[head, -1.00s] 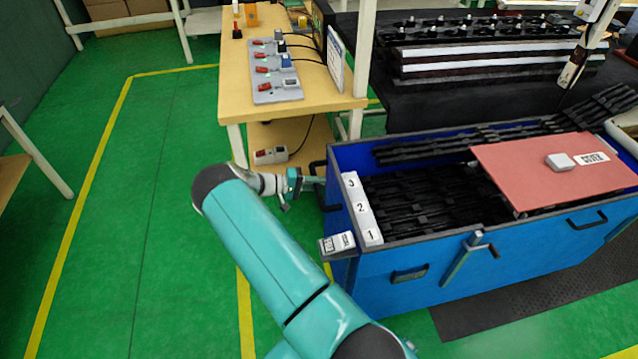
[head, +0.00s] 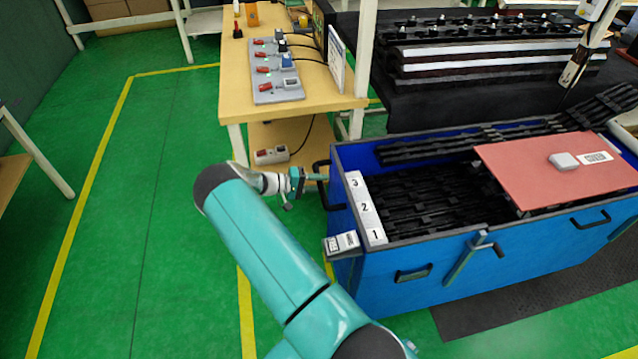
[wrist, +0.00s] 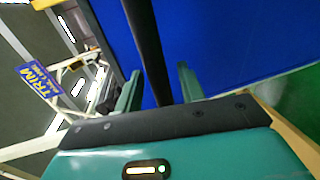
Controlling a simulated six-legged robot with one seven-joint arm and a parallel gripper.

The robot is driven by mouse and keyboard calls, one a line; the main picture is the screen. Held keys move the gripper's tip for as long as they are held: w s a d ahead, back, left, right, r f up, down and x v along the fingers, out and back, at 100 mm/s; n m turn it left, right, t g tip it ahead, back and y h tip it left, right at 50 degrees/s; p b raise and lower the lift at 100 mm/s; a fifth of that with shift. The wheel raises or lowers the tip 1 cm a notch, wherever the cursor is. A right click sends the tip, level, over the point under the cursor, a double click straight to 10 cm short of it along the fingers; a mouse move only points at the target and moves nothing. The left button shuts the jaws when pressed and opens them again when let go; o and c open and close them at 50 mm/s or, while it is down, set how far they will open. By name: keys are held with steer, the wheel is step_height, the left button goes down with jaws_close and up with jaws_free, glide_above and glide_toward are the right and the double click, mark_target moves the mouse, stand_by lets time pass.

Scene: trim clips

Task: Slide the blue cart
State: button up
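The blue cart (head: 455,285) stands on the green floor at the right of the head view, filled with black clips. It has a black handle (head: 323,188) on its left end. My gripper (head: 314,178) is at this handle. In the wrist view, the black handle bar (wrist: 150,50) passes between the two teal fingertips (wrist: 157,80), against the cart's blue wall (wrist: 230,40). The fingers are spread, with a gap showing on each side of the bar. Whether any finger touches the bar further down is hidden by the gripper body.
A wooden bench (head: 315,90) with switch boxes stands just beyond the gripper. A black rack (head: 480,70) stands behind the cart. A red cover (head: 545,165) lies on the cart. A dark mat (head: 480,320) lies along its front. The floor at left is clear.

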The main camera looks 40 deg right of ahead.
steer(key=v, duration=1.3)
steer(key=shift+a, duration=0.25)
steer(key=shift+w, duration=0.15)
steer(key=shift+r, duration=0.15)
steer(key=s+a+r+n+t+y, duration=0.1)
steer(key=s+a+r+t+y, duration=0.2)
steer(key=r, duration=0.6)
steer(key=s+a+r+t+y, duration=0.1)
steer(key=s+a+r+y, duration=0.2)
steer(key=a+r, duration=0.35)
steer(key=s+a+r+n+t+y, duration=0.1)
steer(key=s+a+r+t+y, duration=0.15)
steer(key=r, duration=0.85)
steer(key=s+a+r+n+t+y, duration=0.2)
steer(key=s+a, duration=0.4)
steer(key=s, duration=0.4)
steer(key=s+a+r+n+t+y, duration=0.2)
steer(key=s+a+r+t, duration=0.3)
steer(key=s, duration=0.5)
step_height(320, 180, up, 2)
steer(key=shift+s+a+r+y, duration=0.25)
steer(key=shift+a+y, duration=0.2)
steer(key=shift+a, duration=0.55)
